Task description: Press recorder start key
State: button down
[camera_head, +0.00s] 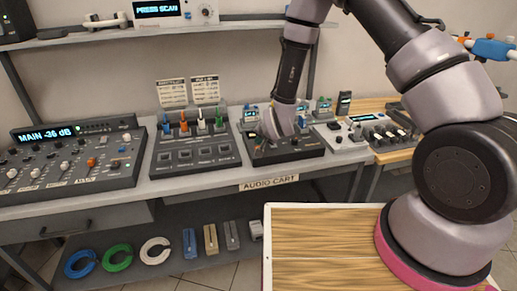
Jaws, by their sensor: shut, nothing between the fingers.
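My gripper (272,138) is shut and empty, pointing down over a dark, low device (290,153) on the audio cart. The fingertips are at the left part of its top face; I cannot tell whether they touch it. The gripper and wrist hide part of that face, and no start key or recorder label can be made out. A light grey device (341,136) with small buttons stands just to the right.
The cart's top (160,189) also holds a mixer (70,160) reading "MAIN -36 dB" and a dark panel (195,153) with coloured plugs. A shelf (150,34) runs above. A wooden board (320,250) lies in front, beneath my arm.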

jog(key=shift+f, duration=0.1)
dwell(0.7)
jog(key=shift+f, duration=0.35)
jog(key=shift+f, duration=0.35)
dwell(0.6)
jog(key=shift+r, duration=0.8)
jog(key=shift+r, duration=2.5)
